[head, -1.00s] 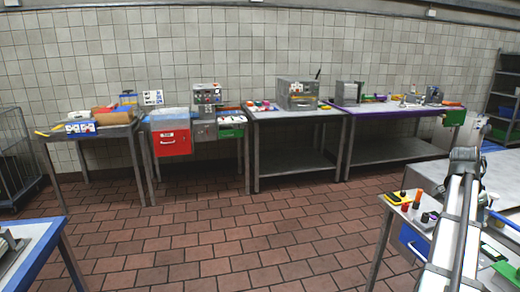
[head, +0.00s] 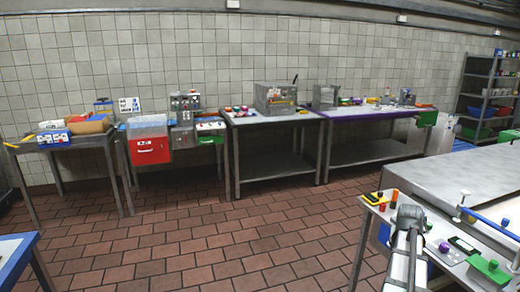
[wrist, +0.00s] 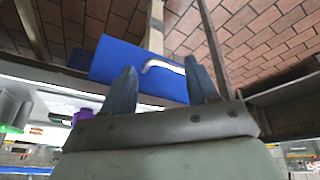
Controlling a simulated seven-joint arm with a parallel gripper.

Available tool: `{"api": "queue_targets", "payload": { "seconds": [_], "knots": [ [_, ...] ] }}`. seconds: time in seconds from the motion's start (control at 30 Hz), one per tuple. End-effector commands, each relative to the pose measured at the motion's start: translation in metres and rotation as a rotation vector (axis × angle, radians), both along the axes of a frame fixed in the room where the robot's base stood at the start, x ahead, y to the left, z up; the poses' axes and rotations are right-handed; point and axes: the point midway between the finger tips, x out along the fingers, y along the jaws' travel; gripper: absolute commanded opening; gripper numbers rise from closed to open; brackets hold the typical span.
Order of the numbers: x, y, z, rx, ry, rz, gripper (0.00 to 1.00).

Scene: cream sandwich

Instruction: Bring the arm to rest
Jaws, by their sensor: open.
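My gripper (wrist: 162,92) shows in the wrist view with its two dark fingers apart and nothing between them. Beyond the fingers are a blue drawer front (wrist: 115,62) with a pale handle and the brick-tiled floor. In the head view my arm reaches in at the lower right, in front of the right-hand workbench (head: 362,210). The gripper itself cannot be made out in the head view.
The workbench carries small coloured items, among them a green box (head: 490,270). A steel table (head: 450,175) stands behind it. Benches line the back wall, one with a red bin (head: 150,151). A blue-edged table (head: 15,260) is at lower left. The middle floor is clear.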

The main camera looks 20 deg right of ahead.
Motion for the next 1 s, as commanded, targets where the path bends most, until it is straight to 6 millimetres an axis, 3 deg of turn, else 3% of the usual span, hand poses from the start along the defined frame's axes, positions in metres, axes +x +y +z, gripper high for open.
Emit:
{"api": "queue_targets", "payload": {
  "seconds": [0.1,0.53,0.77,1.0],
  "knots": [
    [0.005,0.031,-0.045,0.041,0.026,0.054,0.59],
    [0.008,0.145,-0.182,0.188,0.131,0.200,0.59],
    [-0.006,0.211,-0.246,0.267,0.204,0.267,0.59],
    [-0.033,0.281,-0.304,0.345,0.298,0.338,0.59]
  ]
}}
